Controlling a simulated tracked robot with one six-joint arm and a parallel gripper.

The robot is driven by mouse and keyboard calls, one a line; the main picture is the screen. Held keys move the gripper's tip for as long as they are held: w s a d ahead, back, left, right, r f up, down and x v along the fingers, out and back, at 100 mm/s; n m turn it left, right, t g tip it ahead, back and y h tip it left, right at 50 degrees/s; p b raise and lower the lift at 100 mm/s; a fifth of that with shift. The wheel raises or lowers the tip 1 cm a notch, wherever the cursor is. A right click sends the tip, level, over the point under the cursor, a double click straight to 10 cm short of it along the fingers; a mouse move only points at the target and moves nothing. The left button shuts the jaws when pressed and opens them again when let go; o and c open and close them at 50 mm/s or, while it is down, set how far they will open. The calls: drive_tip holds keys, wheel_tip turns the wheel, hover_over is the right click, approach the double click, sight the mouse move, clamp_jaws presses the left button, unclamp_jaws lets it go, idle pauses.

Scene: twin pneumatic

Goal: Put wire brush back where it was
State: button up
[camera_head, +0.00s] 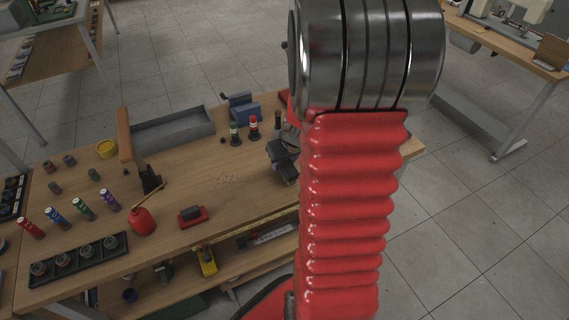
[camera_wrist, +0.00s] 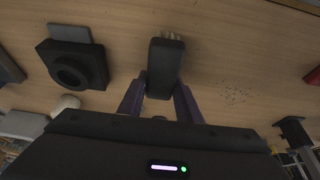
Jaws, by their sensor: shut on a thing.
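The wire brush (camera_wrist: 165,62) shows in the wrist view as a dark block with pale bristles at its far end. My gripper (camera_wrist: 158,98) is shut on it, with a purple finger on each side. The brush is over the wooden bench top; I cannot tell whether it touches the wood. In the head view my gripper (camera_head: 284,162) is a dark shape at the right part of the workbench (camera_head: 225,170), partly hidden by my red arm. The brush cannot be made out clearly there.
A black block with a round opening (camera_wrist: 75,68) lies left of the brush in the wrist view. Small dark specks (camera_wrist: 232,94) lie to its right. In the head view, two small bottles (camera_head: 253,128), a blue vise-like item (camera_head: 242,108) and a grey tray (camera_head: 172,131) stand behind. A red block (camera_head: 192,216) is in front.

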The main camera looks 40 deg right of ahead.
sight(291, 171)
drive_tip(key=shift+f, duration=0.45)
drive_tip(key=o, duration=1)
drive_tip(key=shift+f, duration=0.1)
drive_tip(key=shift+v, duration=6.1)
drive_tip(key=shift+a, duration=0.1)
